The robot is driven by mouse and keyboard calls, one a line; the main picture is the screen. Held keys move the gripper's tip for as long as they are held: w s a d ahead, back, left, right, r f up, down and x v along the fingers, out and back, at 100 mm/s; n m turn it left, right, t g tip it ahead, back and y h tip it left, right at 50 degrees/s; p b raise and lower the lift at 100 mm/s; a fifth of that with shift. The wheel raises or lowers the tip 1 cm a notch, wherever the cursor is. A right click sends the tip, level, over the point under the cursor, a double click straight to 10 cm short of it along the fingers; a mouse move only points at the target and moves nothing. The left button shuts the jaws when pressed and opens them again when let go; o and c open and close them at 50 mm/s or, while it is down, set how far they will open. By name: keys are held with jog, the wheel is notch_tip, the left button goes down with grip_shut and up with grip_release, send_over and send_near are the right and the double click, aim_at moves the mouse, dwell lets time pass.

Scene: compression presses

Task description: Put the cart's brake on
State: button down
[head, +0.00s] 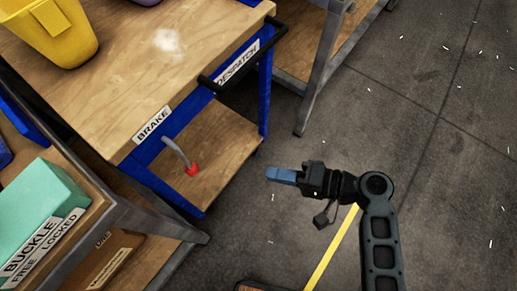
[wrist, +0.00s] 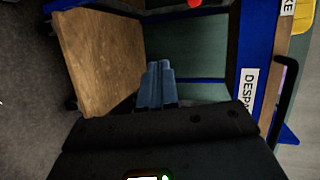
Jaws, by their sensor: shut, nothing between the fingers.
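The cart (head: 130,82) has a wooden top, a blue frame and a lower wooden shelf, with a BRAKE label (head: 152,124) on its front edge. Below the label is the brake lever (head: 178,151), a grey bent rod with a red tip (head: 191,170), hanging over the lower shelf (head: 215,150). My gripper (head: 270,173) is shut and empty, to the right of the lever and apart from it, pointing left towards the cart. In the wrist view the shut blue fingers (wrist: 157,85) are in front of the cart, its lower shelf (wrist: 100,55) at left; a red piece shows at the top edge.
A black handle (head: 245,55) sticks out at the DESPATCH label (head: 238,64). A yellow bin (head: 50,35) stands on the cart top. A bench with a green box (head: 45,210) is at lower left. Another table (head: 305,60) is behind. Open floor lies at right.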

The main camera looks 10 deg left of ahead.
aim_at(181, 157)
jog(key=w+a+r+n+g+y+b, duration=0.1)
jog(key=w+a+r+n+g+y, duration=0.1)
jog(key=r, duration=0.4)
jog(key=shift+w+a+n+g+y, duration=0.4)
jog(key=shift+w+a+g, duration=0.25)
jog(key=shift+a+g, duration=0.35)
jog(key=s+a, duration=0.5)
jog(key=a, duration=0.7)
jog(key=shift+s, duration=0.15)
